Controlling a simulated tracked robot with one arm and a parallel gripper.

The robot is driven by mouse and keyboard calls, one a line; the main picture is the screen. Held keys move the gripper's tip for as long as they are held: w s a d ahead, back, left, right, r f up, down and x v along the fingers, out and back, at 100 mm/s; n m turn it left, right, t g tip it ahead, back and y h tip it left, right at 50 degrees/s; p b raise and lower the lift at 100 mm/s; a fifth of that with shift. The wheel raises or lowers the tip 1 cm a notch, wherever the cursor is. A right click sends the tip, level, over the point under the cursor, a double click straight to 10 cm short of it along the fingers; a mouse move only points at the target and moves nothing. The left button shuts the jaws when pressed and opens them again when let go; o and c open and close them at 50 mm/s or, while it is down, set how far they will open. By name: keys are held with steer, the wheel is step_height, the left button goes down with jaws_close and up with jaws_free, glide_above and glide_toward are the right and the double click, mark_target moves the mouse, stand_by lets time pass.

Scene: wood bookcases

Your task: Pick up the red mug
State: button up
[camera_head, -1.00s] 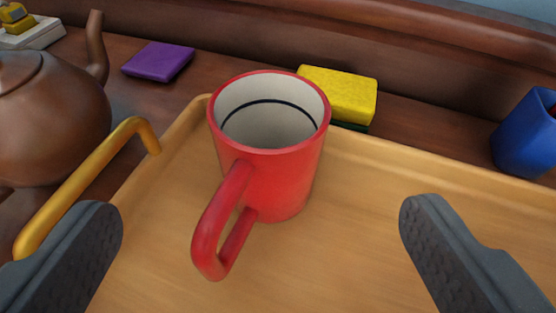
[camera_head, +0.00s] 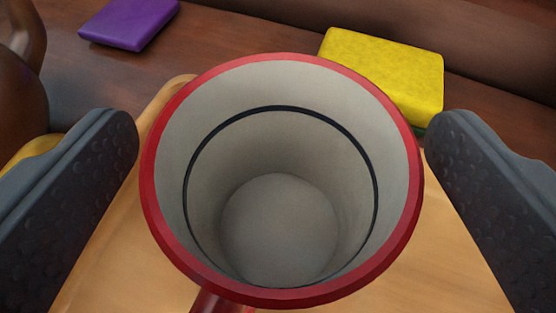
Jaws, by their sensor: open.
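The red mug (camera_head: 157,215) fills the middle of the view, seen from above. Its pale inside with a dark ring is empty. It stands upright on a wooden tray (camera_head: 462,262). The top of its red handle (camera_head: 212,301) shows at the bottom edge, pointing toward me; the rest of the handle is cut off. My gripper (camera_head: 281,150) is open, with one dark finger on each side of the mug's rim. The left finger is very close to the rim, and so is the right; I cannot tell whether either touches.
A yellow sponge (camera_head: 385,75) lies behind the mug to the right, close to the right finger. A purple block (camera_head: 130,22) lies at the back left. Part of a brown teapot (camera_head: 22,80) shows at the left edge. A raised wooden ledge (camera_head: 490,40) runs along the back.

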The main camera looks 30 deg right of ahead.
steer(key=shift+w+d+f, duration=0.15)
steer(key=shift+w+d, duration=0.05)
steer(key=shift+w, duration=0.1)
steer(key=c, duration=1.2)
steer(key=shift+c, duration=0.2)
